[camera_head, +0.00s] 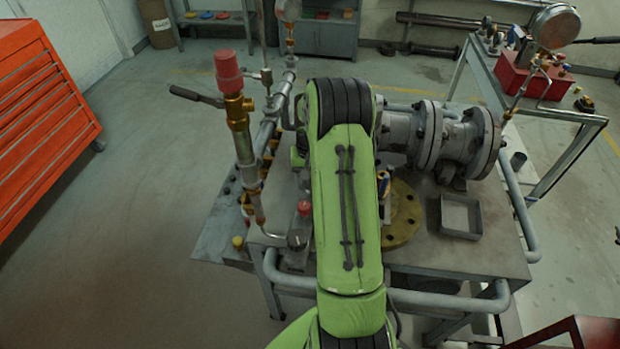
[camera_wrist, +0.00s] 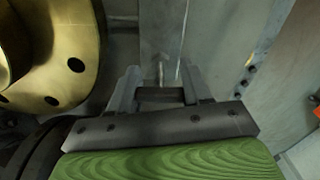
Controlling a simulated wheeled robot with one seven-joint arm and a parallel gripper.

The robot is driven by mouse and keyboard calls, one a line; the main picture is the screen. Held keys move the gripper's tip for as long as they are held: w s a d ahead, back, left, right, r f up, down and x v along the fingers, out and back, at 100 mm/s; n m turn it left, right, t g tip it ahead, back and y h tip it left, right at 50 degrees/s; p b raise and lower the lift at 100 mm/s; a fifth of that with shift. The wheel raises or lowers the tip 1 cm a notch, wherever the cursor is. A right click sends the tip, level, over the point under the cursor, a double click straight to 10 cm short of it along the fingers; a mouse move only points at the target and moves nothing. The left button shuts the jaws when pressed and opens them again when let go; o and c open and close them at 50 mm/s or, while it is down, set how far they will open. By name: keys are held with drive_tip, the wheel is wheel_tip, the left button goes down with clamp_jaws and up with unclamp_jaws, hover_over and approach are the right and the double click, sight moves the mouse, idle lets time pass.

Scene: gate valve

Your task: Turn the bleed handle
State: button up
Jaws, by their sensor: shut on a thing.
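My gripper (camera_wrist: 160,82) shows in the wrist view, its two grey fingers pointing up the picture. It is shut on a narrow grey metal piece (camera_wrist: 159,68), which I take to be the bleed handle; only a small part shows between the fingers. In the head view my green arm hides both the gripper and this piece. The grey gate valve body (camera_head: 425,135) with its bolted flanges lies to the right of my arm on the bench.
A brass flange (camera_head: 403,215) lies on the bench (camera_head: 455,255); it is close left of my gripper in the wrist view (camera_wrist: 75,45). A brass valve with a red cap (camera_head: 230,75) and a side lever (camera_head: 195,96) stands left of my arm. An open metal tray (camera_head: 460,216) is right.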

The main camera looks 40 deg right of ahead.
drive_tip(key=n, duration=0.8)
drive_tip(key=shift+p, duration=0.35)
drive_tip(key=n, duration=0.4)
drive_tip(key=shift+n, duration=2.1)
drive_tip(key=o, duration=1)
drive_tip(key=shift+o, duration=0.2)
